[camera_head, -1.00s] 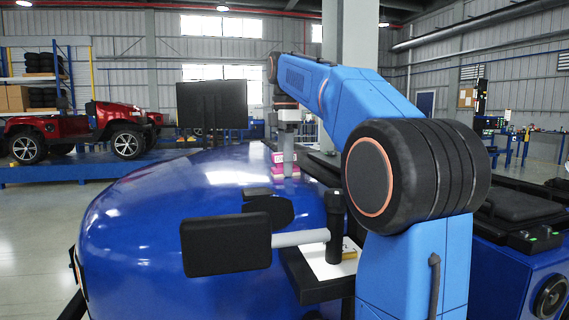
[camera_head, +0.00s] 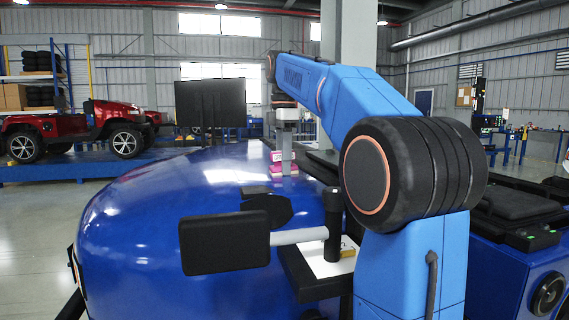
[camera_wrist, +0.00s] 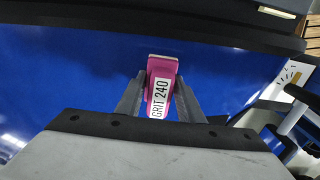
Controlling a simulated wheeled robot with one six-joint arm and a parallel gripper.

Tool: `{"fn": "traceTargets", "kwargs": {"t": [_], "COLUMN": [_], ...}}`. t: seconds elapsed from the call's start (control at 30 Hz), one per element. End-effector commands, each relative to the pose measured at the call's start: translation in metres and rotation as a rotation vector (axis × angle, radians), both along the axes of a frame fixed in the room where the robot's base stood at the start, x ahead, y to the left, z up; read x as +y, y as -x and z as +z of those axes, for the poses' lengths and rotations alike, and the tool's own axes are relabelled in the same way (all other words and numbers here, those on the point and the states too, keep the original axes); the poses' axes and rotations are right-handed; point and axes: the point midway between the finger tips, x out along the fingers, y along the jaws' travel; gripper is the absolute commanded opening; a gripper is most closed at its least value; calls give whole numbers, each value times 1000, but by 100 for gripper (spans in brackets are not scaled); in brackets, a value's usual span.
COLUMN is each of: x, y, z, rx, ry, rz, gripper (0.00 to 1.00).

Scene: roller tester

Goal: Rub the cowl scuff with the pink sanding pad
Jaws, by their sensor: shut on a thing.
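The pink sanding pad (camera_wrist: 160,70), labelled GRIT 240, sits between the fingers of my gripper (camera_wrist: 160,98) in the wrist view. The gripper is shut on it. In the head view my gripper (camera_head: 286,160) points down over the far right part of the glossy blue cowl (camera_head: 150,215), and the pink pad (camera_head: 284,169) shows at the fingertips, close to the surface. I cannot tell whether the pad touches the cowl. I cannot make out the scuff in either view; the pad or gripper may hide it.
A black mirror-like panel (camera_head: 224,243) on a grey rod stands in front of the cowl. A white-topped tray (camera_head: 322,262) with a black upright cylinder (camera_head: 333,222) and a small yellow item lies to its right. A dark screen (camera_head: 210,103) stands behind the cowl.

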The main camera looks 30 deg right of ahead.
Motion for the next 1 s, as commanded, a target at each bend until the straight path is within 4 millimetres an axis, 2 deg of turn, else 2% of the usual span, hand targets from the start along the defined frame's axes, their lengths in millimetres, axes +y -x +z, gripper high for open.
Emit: {"fn": "traceTargets", "kwargs": {"t": [0.4, 1.0], "x": [-4, 1], "y": [-14, 4], "z": [2, -1], "rx": [-1, -1], "ry": [0, 0], "rz": [0, 0], "gripper": [13, 13]}}
